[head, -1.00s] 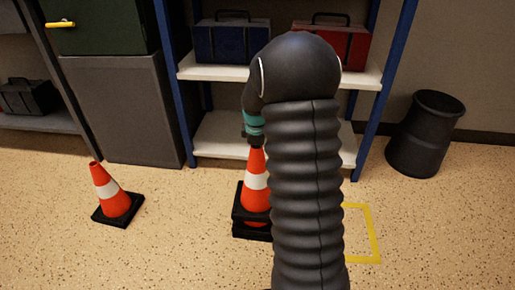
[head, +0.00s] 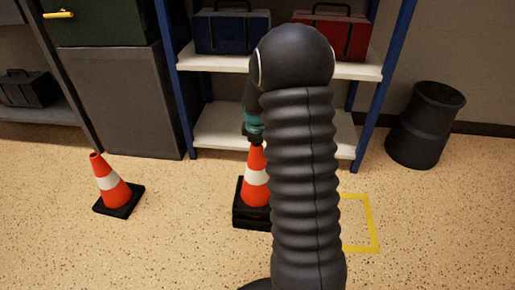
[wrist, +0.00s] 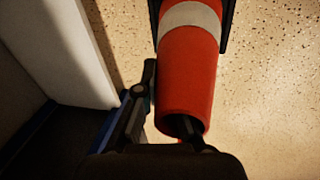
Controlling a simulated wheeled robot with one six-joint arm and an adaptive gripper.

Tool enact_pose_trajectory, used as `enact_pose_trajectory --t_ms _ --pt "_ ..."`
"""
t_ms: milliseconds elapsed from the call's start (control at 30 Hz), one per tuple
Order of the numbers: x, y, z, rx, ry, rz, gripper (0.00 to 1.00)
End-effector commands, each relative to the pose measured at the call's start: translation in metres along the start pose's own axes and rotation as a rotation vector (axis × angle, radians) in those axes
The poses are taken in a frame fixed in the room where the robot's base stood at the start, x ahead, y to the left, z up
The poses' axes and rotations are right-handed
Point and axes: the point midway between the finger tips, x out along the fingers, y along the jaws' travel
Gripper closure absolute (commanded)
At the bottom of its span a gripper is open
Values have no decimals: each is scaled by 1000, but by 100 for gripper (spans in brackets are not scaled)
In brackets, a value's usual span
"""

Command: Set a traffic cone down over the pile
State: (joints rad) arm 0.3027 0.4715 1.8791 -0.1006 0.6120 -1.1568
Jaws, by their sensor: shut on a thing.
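An orange cone with a white band (head: 256,178) stands upright in the middle of the head view, at the pile of cones (head: 252,218). Several black square bases show stacked below. My gripper (head: 254,139) is at the cone's top, partly behind my arm. In the wrist view the held cone (wrist: 188,75) fills the middle, its open top toward me. My gripper (wrist: 168,118) is shut on its rim, and one dark finger appears to reach into the opening. I cannot tell whether the cone is fully seated on the pile; its right side is hidden by my arm.
A single cone (head: 112,185) stands apart at left. A yellow floor outline (head: 370,225) lies right of the pile, partly hidden. A blue-post shelf (head: 225,138) with toolboxes stands close behind. A black bin (head: 425,125) is at the right. Floor between the cones is clear.

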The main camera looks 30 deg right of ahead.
Motion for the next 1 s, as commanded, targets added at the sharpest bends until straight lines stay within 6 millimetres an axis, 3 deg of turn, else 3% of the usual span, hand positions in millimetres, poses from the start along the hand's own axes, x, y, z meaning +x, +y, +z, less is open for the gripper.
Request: enact_pose_trajectory --t_ms 67,100,200,633,767,1000 --pt "8 -5 1 -1 -4 -12 100" --pt "8 -5 1 -1 -4 -12 85" --pt "9 -6 1 -1 -4 -13 65" --pt "4 -7 0 -2 -5 -17 65" --pt "-15 -5 0 -1 -3 -11 65" --pt "-68 -1 1 2 1 1 65"
